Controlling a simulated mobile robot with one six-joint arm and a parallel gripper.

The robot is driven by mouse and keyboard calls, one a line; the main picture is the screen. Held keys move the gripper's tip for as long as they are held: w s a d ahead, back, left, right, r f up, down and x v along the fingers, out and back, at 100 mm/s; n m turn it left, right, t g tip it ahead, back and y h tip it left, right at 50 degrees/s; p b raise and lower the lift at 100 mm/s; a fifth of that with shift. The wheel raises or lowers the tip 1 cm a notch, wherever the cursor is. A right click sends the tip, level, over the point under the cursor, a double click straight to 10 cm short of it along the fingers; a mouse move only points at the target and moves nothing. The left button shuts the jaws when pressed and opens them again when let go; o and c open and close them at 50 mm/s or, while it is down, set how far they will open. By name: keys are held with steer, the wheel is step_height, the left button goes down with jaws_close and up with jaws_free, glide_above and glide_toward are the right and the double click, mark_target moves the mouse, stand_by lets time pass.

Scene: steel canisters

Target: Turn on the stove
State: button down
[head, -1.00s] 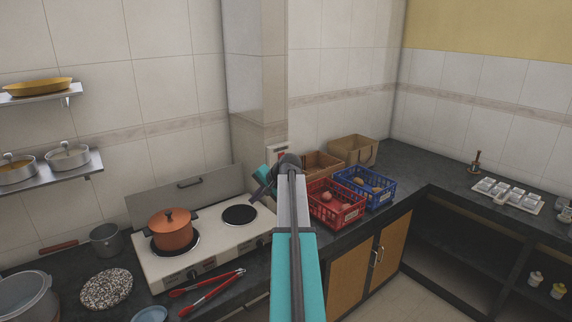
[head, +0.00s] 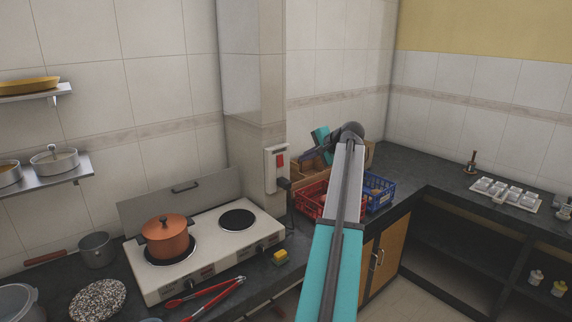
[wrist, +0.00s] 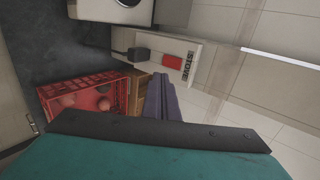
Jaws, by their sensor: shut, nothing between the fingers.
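The stove (head: 214,259) is a white two-burner hot plate on the dark counter, with knobs along its front. A copper-coloured lidded pot (head: 167,238) stands on its left burner; the right burner (head: 237,219) is bare. A white wall panel with a red switch (head: 280,161) is on the pillar to the right of the stove. In the wrist view the panel reads "STOVE" beside its red switch (wrist: 172,62), and a dark plug (wrist: 138,53) sits on it. My gripper (head: 306,160) is shut and empty, right of the panel and apart from it; its fingers (wrist: 161,78) point toward the panel.
A red crate (head: 312,196) and a blue crate (head: 380,191) stand on the counter behind my arm. A dark cord hangs from the plug. Air before the panel is clear.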

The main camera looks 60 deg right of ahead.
steer(key=shift+d, duration=0.1)
steer(key=p, duration=0.3)
glide_toward(281, 164)
step_height(281, 164, down, 3)
steer(key=shift+w+d+f+p, duration=0.1)
steer(key=shift+w+d+p, duration=0.15)
steer(key=shift+w, duration=0.5)
steer(key=shift+w+d+f+p, duration=0.1)
steer(key=shift+w+d+p, duration=0.2)
steer(key=shift+w, duration=0.45)
steer(key=shift+w+d+f+p, duration=0.1)
steer(key=shift+w+p, duration=0.25)
steer(key=shift+w, duration=0.55)
